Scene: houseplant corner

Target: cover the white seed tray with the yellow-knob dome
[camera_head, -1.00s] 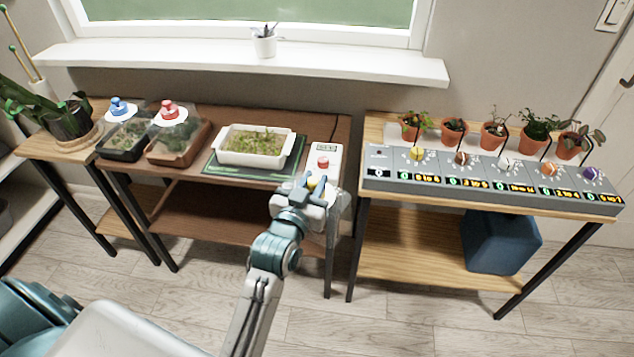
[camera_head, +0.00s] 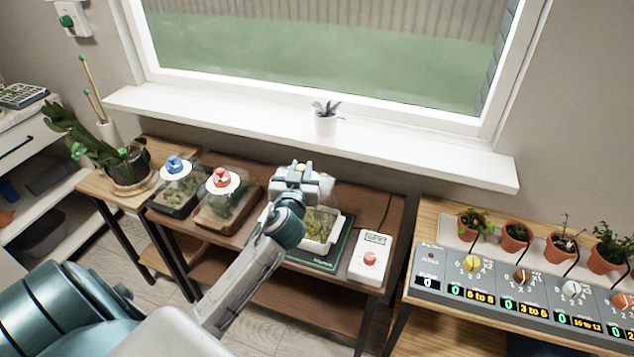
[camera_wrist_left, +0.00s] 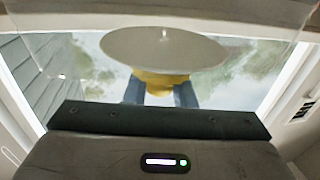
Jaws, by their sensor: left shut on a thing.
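My left gripper (camera_head: 300,170) is shut on the yellow knob (camera_wrist_left: 160,82) of the clear dome. In the left wrist view the dome's white top disc (camera_wrist_left: 165,46) shows beyond the knob, with blurred green and white through the clear wall. In the head view the gripper is over the back part of the white seed tray (camera_head: 318,246). My arm hides the tray's left part; green seedlings show at its right. The gap between dome and tray cannot be judged. My right gripper is out of view.
The tray sits on a dark green mat (camera_head: 333,262). A box with a red button (camera_head: 370,260) stands right of it. Left are a red-knob dome (camera_head: 228,200) and a blue-knob dome (camera_head: 178,180). The windowsill (camera_head: 420,155) is behind.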

